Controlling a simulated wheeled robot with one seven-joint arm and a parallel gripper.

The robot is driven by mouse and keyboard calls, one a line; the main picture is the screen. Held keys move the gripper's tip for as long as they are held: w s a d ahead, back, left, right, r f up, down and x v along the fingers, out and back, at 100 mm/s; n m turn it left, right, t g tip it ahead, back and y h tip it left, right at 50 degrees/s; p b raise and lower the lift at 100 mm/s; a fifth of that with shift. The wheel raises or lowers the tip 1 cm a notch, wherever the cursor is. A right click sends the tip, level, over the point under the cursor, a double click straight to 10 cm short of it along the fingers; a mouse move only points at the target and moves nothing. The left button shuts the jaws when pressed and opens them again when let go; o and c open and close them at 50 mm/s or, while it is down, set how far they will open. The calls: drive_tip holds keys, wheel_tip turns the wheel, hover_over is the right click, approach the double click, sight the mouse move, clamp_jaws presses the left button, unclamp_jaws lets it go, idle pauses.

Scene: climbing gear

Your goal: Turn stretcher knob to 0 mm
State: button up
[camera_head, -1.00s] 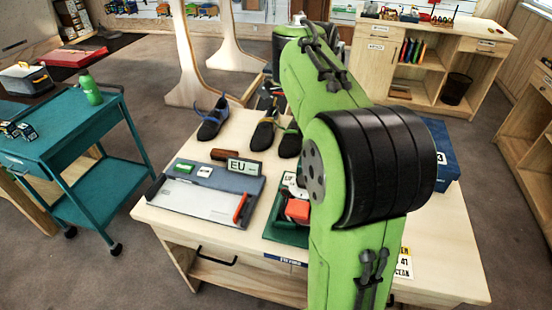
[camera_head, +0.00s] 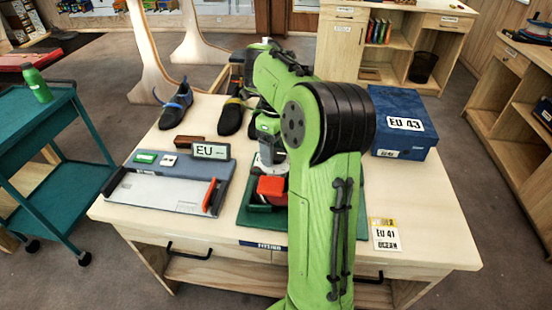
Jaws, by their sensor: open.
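My gripper (camera_head: 268,153) is at the end of my green arm, low over the middle of the workbench (camera_head: 120,212). Its fingers are small and partly hidden; it appears empty. Just below it in the picture, a red block (camera_head: 271,188) sits on a green tray (camera_head: 245,222), partly covered by my arm. I cannot tell whether my gripper touches anything there. A dark shoe with a blue strap (camera_head: 175,110) and a dark shoe with a yellow strap (camera_head: 231,117) stand behind. I cannot make out the stretcher knob or its scale.
A grey measuring board (camera_head: 165,192) with an EU sign (camera_head: 211,151) lies at left. A blue EU 43 box (camera_head: 403,140) stands at right, with an EU 41 card (camera_head: 386,235) at the front. A teal cart (camera_head: 40,130) stands left of the bench.

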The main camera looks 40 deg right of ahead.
drive_tip(key=shift+f, duration=0.45)
drive_tip(key=c, duration=1)
drive_tip(key=shift+c, duration=0.2)
